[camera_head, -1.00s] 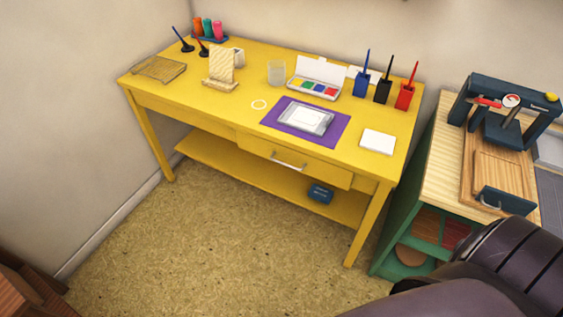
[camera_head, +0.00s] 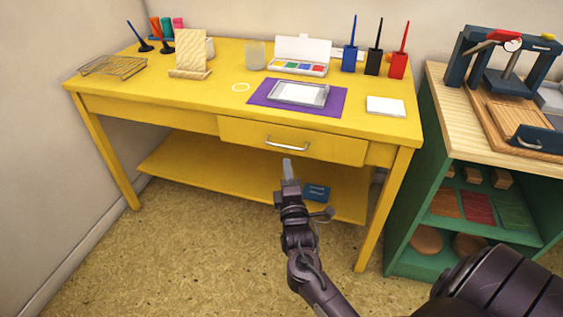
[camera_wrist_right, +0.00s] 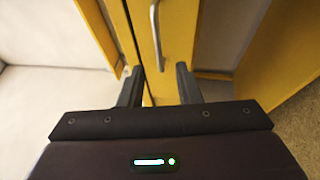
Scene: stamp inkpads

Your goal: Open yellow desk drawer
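The yellow desk (camera_head: 150,108) stands against the wall. Its drawer (camera_head: 240,133) is under the desktop, right of centre, with a silver bar handle (camera_head: 288,144). The drawer front stands shut or nearly shut; I cannot tell exactly. My right gripper (camera_head: 288,168) is just below and in front of the handle. In the right wrist view the gripper (camera_wrist_right: 160,82) is open, its two dark fingers apart and nothing between them. The handle (camera_wrist_right: 157,38) is ahead of the fingertips, lined up with the gap, on the drawer front (camera_wrist_right: 178,35). My left gripper is not in view.
On the desktop are a purple mat (camera_head: 257,98), a paint box (camera_head: 300,66) and several pen holders (camera_head: 372,64). A blue box (camera_head: 316,192) lies on the lower shelf (camera_head: 200,172). A green cabinet (camera_head: 400,215) stands at the right. The floor in front is clear.

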